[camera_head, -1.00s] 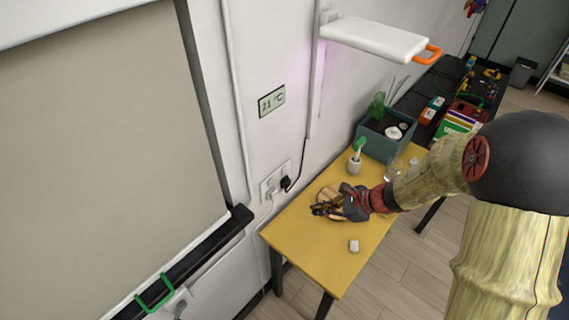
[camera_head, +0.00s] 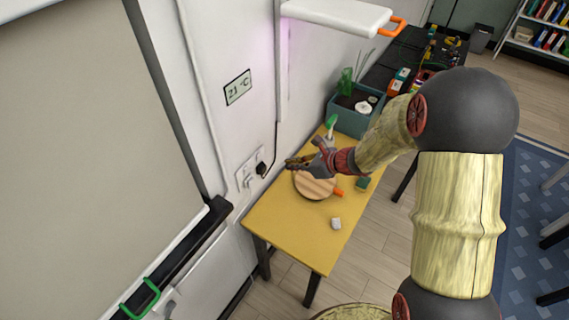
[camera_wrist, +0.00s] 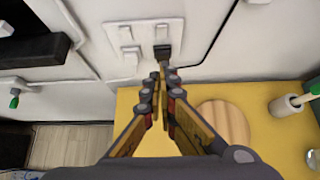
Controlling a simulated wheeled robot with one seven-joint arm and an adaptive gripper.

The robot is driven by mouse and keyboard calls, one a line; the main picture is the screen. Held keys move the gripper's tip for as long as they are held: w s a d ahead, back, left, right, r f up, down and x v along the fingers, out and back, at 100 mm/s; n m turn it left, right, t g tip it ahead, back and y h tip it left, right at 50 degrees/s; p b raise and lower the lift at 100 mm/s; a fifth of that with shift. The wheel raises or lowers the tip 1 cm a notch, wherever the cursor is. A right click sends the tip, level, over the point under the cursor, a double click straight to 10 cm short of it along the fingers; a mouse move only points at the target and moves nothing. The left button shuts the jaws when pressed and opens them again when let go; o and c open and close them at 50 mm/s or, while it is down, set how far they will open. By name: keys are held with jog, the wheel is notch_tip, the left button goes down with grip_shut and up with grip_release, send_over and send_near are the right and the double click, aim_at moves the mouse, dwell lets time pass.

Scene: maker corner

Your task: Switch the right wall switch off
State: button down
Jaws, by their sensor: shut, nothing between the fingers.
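A white wall plate (camera_head: 243,172) is on the wall above the yellow table's left edge. In the wrist view the plate (camera_wrist: 143,25) carries small white fittings on its left and top and a black plug (camera_wrist: 163,51) at lower right. I cannot tell which fitting is the right wall switch or its position. My gripper (camera_head: 289,163) is shut and empty, above the table and to the right of the plate. In the wrist view its fingertips (camera_wrist: 161,72) point toward the plate, just below the plug in the picture; contact cannot be told.
On the yellow table (camera_head: 289,236) lie a round wooden board (camera_head: 315,187) with an orange handle and a small white block (camera_head: 336,223). A teal planter (camera_head: 350,122) stands at the far end. A black cord (camera_head: 274,150) runs up from the plug. A white lamp (camera_head: 336,14) overhangs the table.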

aim_at(258, 158)
jog(key=w+a+f, duration=0.4)
jog(key=w+a, duration=0.2)
jog(key=a, duration=0.2)
jog(key=shift+w+a+f, duration=0.2)
jog(key=shift+w+f, duration=0.05)
jog(key=shift+f, duration=0.05)
jog(key=shift+w+a+r, duration=0.2)
jog(key=shift+w+a, duration=0.05)
jog(key=shift+a, duration=0.1)
jog(key=shift+r, duration=0.15)
jog(key=shift+r+p, duration=0.4)
jog(key=shift+r, duration=0.25)
